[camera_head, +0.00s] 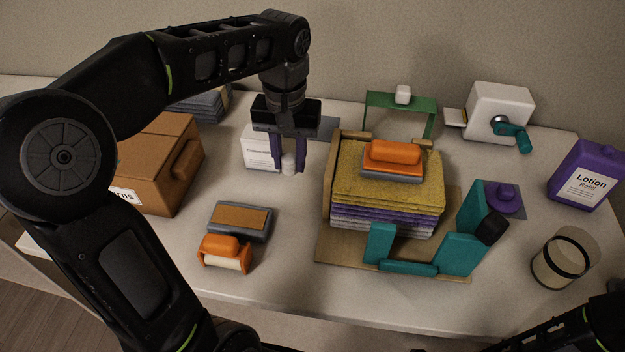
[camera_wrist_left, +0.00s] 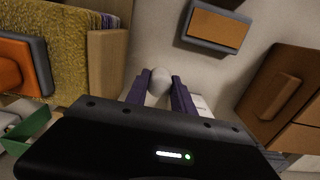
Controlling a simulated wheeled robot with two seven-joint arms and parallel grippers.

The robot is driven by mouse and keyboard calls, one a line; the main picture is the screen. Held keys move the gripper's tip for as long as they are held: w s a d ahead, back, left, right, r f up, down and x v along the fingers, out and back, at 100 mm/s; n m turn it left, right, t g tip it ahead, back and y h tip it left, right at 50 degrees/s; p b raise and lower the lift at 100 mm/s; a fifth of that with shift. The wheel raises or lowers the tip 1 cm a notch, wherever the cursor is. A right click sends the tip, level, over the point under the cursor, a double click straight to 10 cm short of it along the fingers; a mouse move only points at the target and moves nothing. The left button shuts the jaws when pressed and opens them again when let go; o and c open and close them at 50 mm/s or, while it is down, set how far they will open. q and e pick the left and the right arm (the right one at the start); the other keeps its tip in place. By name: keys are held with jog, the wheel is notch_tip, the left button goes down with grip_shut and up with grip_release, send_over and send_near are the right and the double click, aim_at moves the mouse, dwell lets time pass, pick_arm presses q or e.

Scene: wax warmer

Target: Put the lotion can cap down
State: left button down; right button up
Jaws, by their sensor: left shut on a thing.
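My left gripper (camera_head: 289,168) is shut on a small white rounded cap (camera_head: 288,163). The cap sits between the purple fingertips, and it also shows in the left wrist view (camera_wrist_left: 159,81). In the head view the gripper points down, in front of a white box (camera_head: 259,153) and left of the wooden holder with the stacked cloths. I cannot tell whether the cap touches the table. A purple bottle labelled Lotion Refill (camera_head: 585,178) stands at the far right. A purple knobbed piece (camera_head: 503,197) rests on a grey mat nearby. My right gripper is out of view.
Yellow and purple cloths (camera_head: 385,190) are stacked in the holder, with an orange-handled block (camera_head: 391,158) on top. A brown box (camera_head: 157,165) stands left. A grey-brown block (camera_head: 240,220) and orange roller (camera_head: 225,252) lie in front. Bare table lies between them and the holder.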

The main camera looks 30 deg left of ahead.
aim_at(289, 156)
pick_arm(q)
jog(key=shift+f, duration=2.2)
jog(key=shift+f, duration=1.85)
jog(key=shift+f, duration=0.15)
jog(key=c, duration=1.1)
grip_release()
notch_tip(289, 156, up, 12)
jog(key=shift+r, duration=0.15)
